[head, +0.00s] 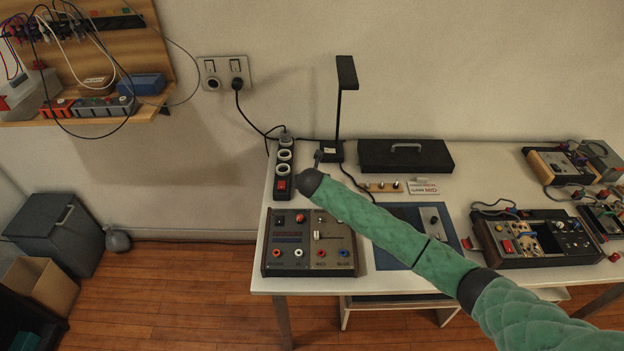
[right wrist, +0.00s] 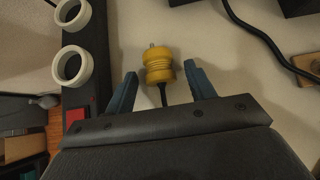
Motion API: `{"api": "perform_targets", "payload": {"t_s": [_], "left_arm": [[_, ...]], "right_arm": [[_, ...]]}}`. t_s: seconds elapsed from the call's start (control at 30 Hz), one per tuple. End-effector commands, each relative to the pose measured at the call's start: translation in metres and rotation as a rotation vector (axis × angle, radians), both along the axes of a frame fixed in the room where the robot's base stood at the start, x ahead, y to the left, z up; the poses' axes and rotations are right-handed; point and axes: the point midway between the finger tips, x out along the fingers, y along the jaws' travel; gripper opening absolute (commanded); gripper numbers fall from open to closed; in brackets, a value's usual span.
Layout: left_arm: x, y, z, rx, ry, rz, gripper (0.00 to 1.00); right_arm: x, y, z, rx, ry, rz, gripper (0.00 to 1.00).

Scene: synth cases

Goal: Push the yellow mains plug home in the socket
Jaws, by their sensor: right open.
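The yellow mains plug (right wrist: 158,66) shows in the right wrist view between the two teal fingers of my right gripper (right wrist: 160,78). Its metal pin points away from my palm and its dark cord runs back towards it. The fingers are open, with a gap on each side of the plug. In the head view my right gripper (head: 318,159) is just right of the power strip (head: 283,185), and the plug cannot be made out there. The strip's white round sockets (right wrist: 71,66) are left of the plug, apart from it. My left gripper is not in view.
The strip has a red switch (head: 281,184). A black lamp (head: 340,105) stands behind my gripper, with a dark case (head: 406,156) to its right. A brown instrument box (head: 308,244) sits in front. A wall outlet (head: 224,74) feeds a black cord to the strip.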

Motion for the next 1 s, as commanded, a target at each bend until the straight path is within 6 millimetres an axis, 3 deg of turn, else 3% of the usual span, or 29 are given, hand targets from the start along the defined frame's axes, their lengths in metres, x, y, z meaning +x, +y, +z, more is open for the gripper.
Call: {"api": "perform_targets", "payload": {"t_s": [0.1, 0.33, 1.0], "left_arm": [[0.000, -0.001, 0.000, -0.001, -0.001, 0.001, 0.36], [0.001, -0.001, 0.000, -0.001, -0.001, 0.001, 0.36], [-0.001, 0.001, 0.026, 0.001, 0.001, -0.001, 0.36]], "right_arm": [[0.000, 0.000, 0.000, 0.000, 0.000, 0.000, 0.51], [0.000, 0.000, 0.000, 0.000, 0.000, 0.000, 0.08], [0.000, 0.000, 0.027, 0.001, -0.001, -0.001, 0.08]]}}
